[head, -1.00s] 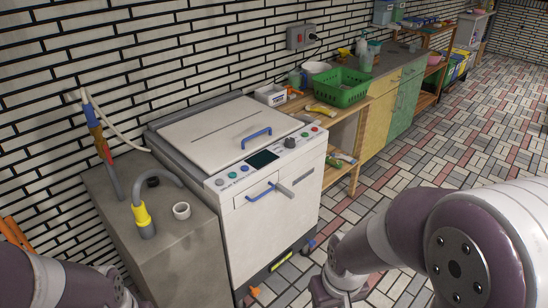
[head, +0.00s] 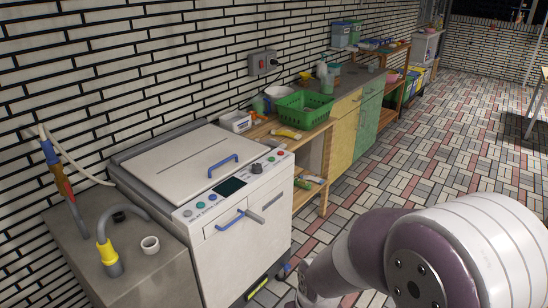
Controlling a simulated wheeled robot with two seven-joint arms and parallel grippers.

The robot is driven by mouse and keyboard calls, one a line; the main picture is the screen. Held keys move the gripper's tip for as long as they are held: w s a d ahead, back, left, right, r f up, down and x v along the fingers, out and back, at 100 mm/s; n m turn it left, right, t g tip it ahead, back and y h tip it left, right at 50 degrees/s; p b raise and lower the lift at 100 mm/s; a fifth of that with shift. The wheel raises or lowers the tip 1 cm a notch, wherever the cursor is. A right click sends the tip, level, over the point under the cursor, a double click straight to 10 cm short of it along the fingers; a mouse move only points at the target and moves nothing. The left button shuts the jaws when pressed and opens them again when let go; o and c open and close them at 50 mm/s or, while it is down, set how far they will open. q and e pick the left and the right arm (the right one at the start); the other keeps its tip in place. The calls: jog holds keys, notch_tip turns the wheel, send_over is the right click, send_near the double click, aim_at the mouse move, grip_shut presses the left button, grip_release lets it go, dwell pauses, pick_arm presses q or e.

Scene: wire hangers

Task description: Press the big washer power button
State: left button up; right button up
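The big white washer (head: 240,251) stands against the brick wall, left of centre. Its lid has a blue handle (head: 223,166), and its front has another blue handle (head: 230,221). The slanted control panel has a dark screen (head: 230,187), a dark knob (head: 257,168), a red button (head: 281,153), a green button (head: 270,158) and small coloured buttons (head: 200,205) at its left end. I cannot read which one is power. My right arm is at the lower right, clear of the washer; its wrist reaches the bottom edge and its fingers cannot be made out. My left gripper is out of view.
A grey concrete block (head: 150,275) with a hose (head: 105,245) and a white cup (head: 150,245) adjoins the washer's left side. A wooden counter with a green basket (head: 304,108) stands to its right. Tiled floor (head: 430,150) is open on the right.

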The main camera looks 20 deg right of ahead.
grip_shut()
dwell(1.6)
